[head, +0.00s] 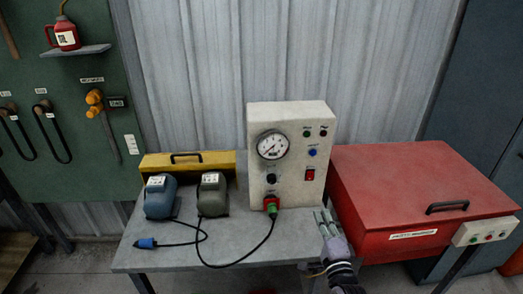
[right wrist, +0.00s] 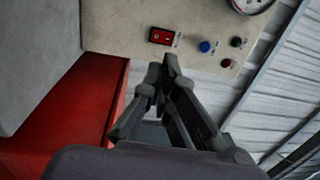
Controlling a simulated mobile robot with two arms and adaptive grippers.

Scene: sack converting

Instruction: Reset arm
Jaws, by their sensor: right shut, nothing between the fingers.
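My right gripper (head: 325,217) is at the front right of the grey table, just right of the cream control box (head: 292,150). It is shut and empty, its fingertips together in the right wrist view (right wrist: 168,62). There it points toward the box face, near the red switch (right wrist: 161,36) and the blue button (right wrist: 205,46). I cannot tell whether the fingertips touch the box. My left gripper is not in view.
A red chest (head: 420,190) stands close on the gripper's right. A blue device (head: 160,200) and a grey-green device (head: 212,197) sit on the table (head: 240,240), with a yellow case (head: 220,161) behind them. A black cable with a blue plug (head: 146,243) lies in front.

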